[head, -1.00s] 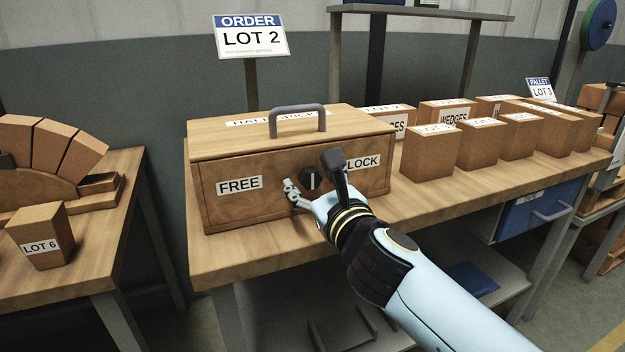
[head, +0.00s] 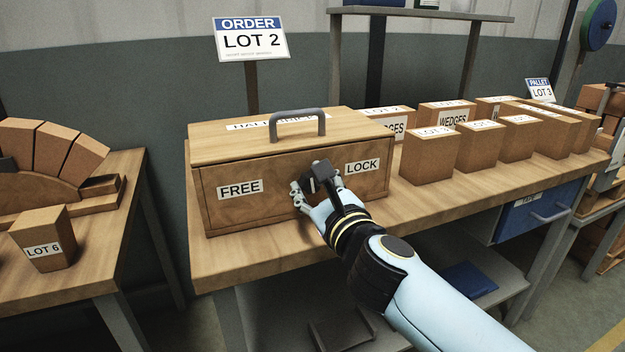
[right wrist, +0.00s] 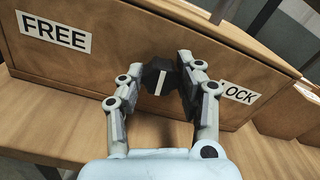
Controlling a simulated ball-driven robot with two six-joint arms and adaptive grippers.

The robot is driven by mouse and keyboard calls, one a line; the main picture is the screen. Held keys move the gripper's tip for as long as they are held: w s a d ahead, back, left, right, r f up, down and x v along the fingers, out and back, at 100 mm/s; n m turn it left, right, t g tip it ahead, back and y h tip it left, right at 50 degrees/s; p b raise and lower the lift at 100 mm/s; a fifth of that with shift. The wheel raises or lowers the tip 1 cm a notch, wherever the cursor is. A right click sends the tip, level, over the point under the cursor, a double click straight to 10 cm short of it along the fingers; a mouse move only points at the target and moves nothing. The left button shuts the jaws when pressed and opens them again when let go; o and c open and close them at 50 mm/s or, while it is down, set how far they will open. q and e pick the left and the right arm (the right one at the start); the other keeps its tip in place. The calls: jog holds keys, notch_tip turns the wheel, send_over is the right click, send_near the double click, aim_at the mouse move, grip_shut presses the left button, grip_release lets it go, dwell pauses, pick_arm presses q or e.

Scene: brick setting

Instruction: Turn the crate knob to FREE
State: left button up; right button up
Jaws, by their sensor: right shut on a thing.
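The wooden crate (head: 230,208) stands on the bench, with a FREE label (head: 240,189) on the left of its front and a LOCK label (head: 362,166) on the right. The dark knob (right wrist: 158,78) sits between the labels, its white mark roughly upright on the crate front, toward neither label. My right gripper (head: 318,181) is shut on the knob, one finger on each side, as the right wrist view (right wrist: 161,68) shows. In the head view the fingers mostly hide the knob. My left gripper is not in view.
A grey handle (head: 297,122) tops the crate's lid. Several cartons (head: 430,158) stand on the bench to the right. An order sign (head: 250,39) reading LOT 2 is behind. A LOT 6 block (head: 43,240) is on the left table, across a gap.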

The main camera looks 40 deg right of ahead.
jog(key=n+p, duration=0.1)
jog(key=n, duration=0.1)
jog(key=shift+r+n+p, duration=0.1)
jog(key=shift+n+p, duration=0.25)
jog(key=shift+n, duration=0.05)
jog(key=n+p, duration=0.2)
jog(key=n, duration=0.2)
jog(key=n+p, duration=0.2)
jog(key=n, duration=0.3)
jog(key=shift+p, duration=0.35)
jog(key=shift+f+n+p, duration=0.25)
jog(key=shift+n+p, duration=0.7)
jog(key=shift+n, duration=0.85)
jog(key=o, duration=1.1)
jog(key=shift+o, duration=0.2)
